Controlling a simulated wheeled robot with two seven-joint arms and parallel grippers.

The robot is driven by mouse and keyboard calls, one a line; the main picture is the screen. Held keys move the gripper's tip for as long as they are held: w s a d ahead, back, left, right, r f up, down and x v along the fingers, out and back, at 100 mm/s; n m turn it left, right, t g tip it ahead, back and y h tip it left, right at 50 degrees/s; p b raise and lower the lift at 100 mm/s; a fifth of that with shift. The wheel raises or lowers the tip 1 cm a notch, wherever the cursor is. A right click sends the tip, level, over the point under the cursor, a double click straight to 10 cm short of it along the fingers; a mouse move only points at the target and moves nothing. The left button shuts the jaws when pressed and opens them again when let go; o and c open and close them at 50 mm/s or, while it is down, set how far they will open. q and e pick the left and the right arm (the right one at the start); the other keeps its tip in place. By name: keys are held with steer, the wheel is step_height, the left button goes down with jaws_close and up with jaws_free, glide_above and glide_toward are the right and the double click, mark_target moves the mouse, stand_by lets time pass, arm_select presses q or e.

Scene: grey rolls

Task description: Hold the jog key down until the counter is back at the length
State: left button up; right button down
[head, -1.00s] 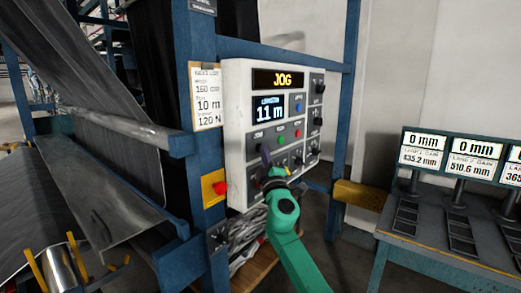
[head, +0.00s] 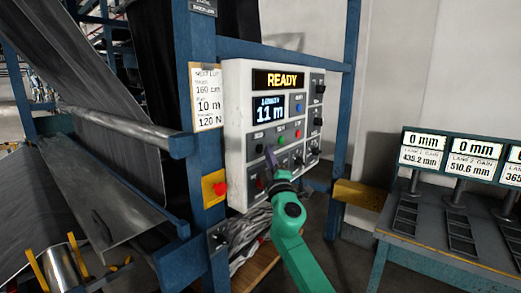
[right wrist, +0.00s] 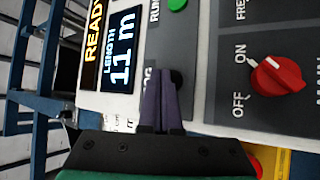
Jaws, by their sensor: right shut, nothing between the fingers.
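The grey control panel (head: 236,130) has a sign (head: 282,80) reading READY. Below it the counter display (head: 269,109) reads LENGTH 11 m; it also shows in the right wrist view (right wrist: 121,52). The black jog key (head: 259,148) sits on the panel's lower left; in the right wrist view it (right wrist: 177,76) is partly hidden behind my fingers. My right gripper (head: 269,152) is shut and empty, its purple fingers (right wrist: 162,60) in front of the panel by the key. Whether they touch it I cannot tell. A posted sheet (head: 207,97) shows 10 m. My left gripper is out of view.
A red stop button (head: 219,188) on a yellow plate is on the blue post left of the panel. A red ON/OFF knob (right wrist: 277,76) is close by my fingers. A bench (head: 455,240) with gauge displays stands at the right.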

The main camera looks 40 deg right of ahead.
steer(key=s, duration=0.1)
steer(key=s+d+p, duration=0.1)
steer(key=s, duration=0.2)
steer(key=shift+s+d, duration=0.25)
steer(key=shift+s, duration=0.1)
steer(key=shift+f, duration=0.1)
stand_by(0.3)
